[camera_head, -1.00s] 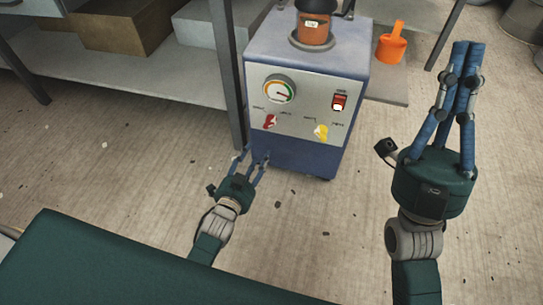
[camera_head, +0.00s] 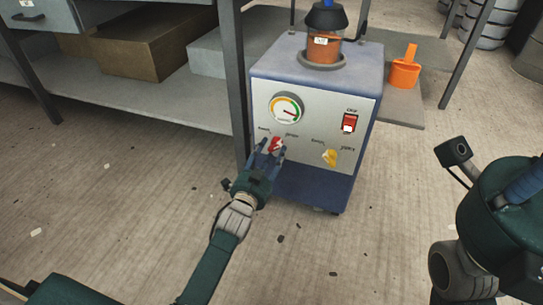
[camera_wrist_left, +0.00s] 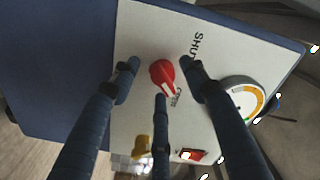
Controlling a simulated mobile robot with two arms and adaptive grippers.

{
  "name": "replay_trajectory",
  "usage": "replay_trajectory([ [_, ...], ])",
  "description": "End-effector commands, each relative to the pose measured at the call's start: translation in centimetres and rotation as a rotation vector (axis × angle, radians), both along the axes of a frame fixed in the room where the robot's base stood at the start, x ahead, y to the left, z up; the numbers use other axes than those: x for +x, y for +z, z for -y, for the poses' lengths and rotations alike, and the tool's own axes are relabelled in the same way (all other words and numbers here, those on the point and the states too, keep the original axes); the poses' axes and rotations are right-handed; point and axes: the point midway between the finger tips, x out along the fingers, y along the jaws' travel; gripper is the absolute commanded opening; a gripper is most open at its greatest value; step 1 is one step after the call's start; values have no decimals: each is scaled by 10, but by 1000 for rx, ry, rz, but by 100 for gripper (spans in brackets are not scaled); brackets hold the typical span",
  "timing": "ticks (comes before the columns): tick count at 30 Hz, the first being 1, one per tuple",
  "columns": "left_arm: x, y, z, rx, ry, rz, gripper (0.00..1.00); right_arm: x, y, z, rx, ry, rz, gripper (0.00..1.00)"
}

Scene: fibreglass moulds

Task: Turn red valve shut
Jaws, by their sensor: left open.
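The red valve (camera_head: 277,144) is a small red knob with a pale pointer, on the pale front panel (camera_head: 315,115) of a blue machine. In the left wrist view the red valve (camera_wrist_left: 161,72) sits between the spread fingers of my left gripper (camera_wrist_left: 160,78). A "SHUT" label (camera_wrist_left: 196,45) is beside it. In the head view my left gripper (camera_head: 269,149) is at the panel, its fingers around the valve and partly covering it. Whether the fingers touch the knob I cannot tell. My right gripper (camera_head: 520,190) is cut off at the right edge, its fingertips out of frame.
A yellow knob (camera_head: 330,158), a round gauge (camera_head: 286,108) and a red switch (camera_head: 349,122) share the panel. An orange cup (camera_head: 405,72) stands on a low shelf to the right. A metal post (camera_head: 235,80) stands just left of the machine.

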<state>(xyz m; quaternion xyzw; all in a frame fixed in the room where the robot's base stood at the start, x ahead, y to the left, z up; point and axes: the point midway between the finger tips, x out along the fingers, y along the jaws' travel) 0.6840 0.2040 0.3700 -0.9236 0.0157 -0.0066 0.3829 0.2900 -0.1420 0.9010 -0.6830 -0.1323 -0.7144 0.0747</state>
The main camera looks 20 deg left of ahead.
Motion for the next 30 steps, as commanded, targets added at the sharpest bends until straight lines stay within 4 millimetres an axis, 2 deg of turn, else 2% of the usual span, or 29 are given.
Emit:
replay_trajectory([
  [3, 7, 0, 0, 0, 0, 0, 45, -2, 1, 0, -1, -1, 11, 0],
  [12, 9, 0, 0, 0, 0, -1, 43, -2, 2, -1, -2, -1, 12, 0],
  [18, 9, 0, 0, 0, 1, -1, 3, -2, 2, -1, -2, -1, 12, 0],
  [30, 9, 2, -2, -55, 4, -3, 3, -3, 7, 0, 2, 1, 14, 0],
])
